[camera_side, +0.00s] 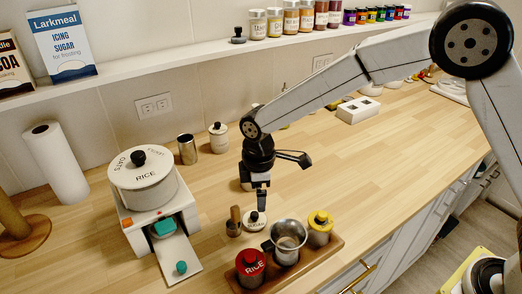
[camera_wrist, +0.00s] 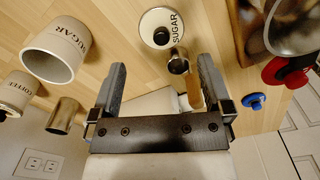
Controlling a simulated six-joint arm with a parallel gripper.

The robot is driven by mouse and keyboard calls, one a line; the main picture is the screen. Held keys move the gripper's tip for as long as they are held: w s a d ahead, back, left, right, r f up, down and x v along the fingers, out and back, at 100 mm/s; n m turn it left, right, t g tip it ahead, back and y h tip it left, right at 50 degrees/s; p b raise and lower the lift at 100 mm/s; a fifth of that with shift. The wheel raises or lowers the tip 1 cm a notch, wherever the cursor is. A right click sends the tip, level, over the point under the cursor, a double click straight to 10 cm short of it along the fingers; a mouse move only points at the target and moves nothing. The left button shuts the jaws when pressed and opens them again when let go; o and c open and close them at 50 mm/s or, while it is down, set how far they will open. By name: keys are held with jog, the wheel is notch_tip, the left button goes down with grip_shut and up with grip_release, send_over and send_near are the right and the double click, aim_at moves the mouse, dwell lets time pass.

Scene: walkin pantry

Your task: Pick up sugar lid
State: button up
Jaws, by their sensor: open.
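The sugar lid (camera_side: 254,223) is a white disc with a black knob, lying on the wooden counter. In the wrist view the lid (camera_wrist: 153,21) shows its knob and the word SUGAR, beyond the fingertips. My gripper (camera_side: 262,205) points down just above and beside the lid in the side view. In the wrist view my gripper (camera_wrist: 162,66) has its two fingers wide apart with nothing held between them. The white sugar canister (camera_wrist: 50,57) stands uncovered at the left of the wrist view; in the side view it is mostly hidden behind my gripper.
A small metal cup with a wooden handle (camera_side: 234,228) stands close left of the lid. A wooden tray (camera_side: 330,250) with a red tin, metal pitcher and yellow tin is in front. A white rice dispenser (camera_side: 145,190) stands left. Clear counter lies right.

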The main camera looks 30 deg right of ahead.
aim_at(254, 213)
jog(key=shift+w+a+f+n, duration=0.15)
jog(key=shift+a+n, duration=0.15)
jog(key=shift+a, duration=0.25)
jog(key=shift+f, duration=1.3)
jog(key=shift+f, duration=0.1)
jog(key=shift+w+f, duration=0.1)
jog(key=shift+f, duration=2.35)
jog(key=c, duration=0.9)
